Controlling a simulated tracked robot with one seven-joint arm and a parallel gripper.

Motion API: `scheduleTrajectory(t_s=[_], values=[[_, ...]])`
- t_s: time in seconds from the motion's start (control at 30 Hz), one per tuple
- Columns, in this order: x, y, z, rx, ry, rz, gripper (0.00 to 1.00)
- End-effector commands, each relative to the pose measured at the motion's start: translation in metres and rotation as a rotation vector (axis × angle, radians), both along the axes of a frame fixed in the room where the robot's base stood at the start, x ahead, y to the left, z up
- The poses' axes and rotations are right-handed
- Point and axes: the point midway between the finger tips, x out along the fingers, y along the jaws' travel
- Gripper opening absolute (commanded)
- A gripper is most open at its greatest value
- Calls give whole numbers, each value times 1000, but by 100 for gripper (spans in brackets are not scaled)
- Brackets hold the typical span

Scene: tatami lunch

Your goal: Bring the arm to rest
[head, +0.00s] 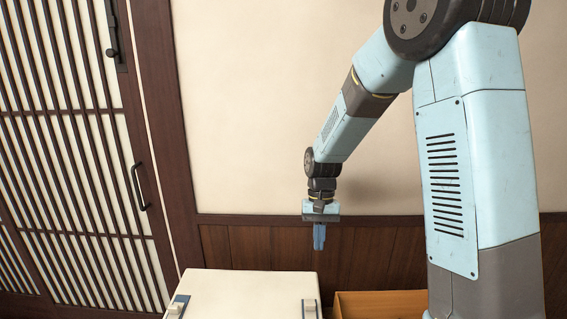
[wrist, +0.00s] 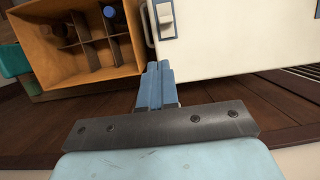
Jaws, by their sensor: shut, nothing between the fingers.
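My gripper (head: 319,238) hangs at the end of my bent pale-blue arm, fingers pointing down, in front of the wood-panelled lower wall. In the head view it is above the back right of a white box-like top. In the wrist view my gripper (wrist: 158,68) has its blue fingers together, with nothing between them. The fingertips appear near the edge of the white top; I cannot tell how high above it they are.
The white top (head: 245,289) carries latches at its sides. A wooden crate (wrist: 44,57) with dividers stands beside it, holding a blue-capped bottle (wrist: 109,12) and other dark items. A teal object (wrist: 14,61) is left of the crate. A slatted door (head: 75,150) with a handle stands at left.

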Motion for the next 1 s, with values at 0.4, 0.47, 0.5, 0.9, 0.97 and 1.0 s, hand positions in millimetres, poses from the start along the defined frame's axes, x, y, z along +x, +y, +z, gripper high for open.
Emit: scheduleTrajectory(t_s=[0.4, 0.47, 0.5, 0.9, 0.97, 1.0], values=[[-36, -45, 95, 29, -223, 5, 0], [-43, -51, 106, 31, -254, 6, 0], [-48, -55, 114, 31, -276, 7, 0], [-104, -92, 174, 24, -486, 12, 0], [-114, -98, 181, 20, -516, 11, 0], [-120, -101, 185, 17, -537, 12, 0]])
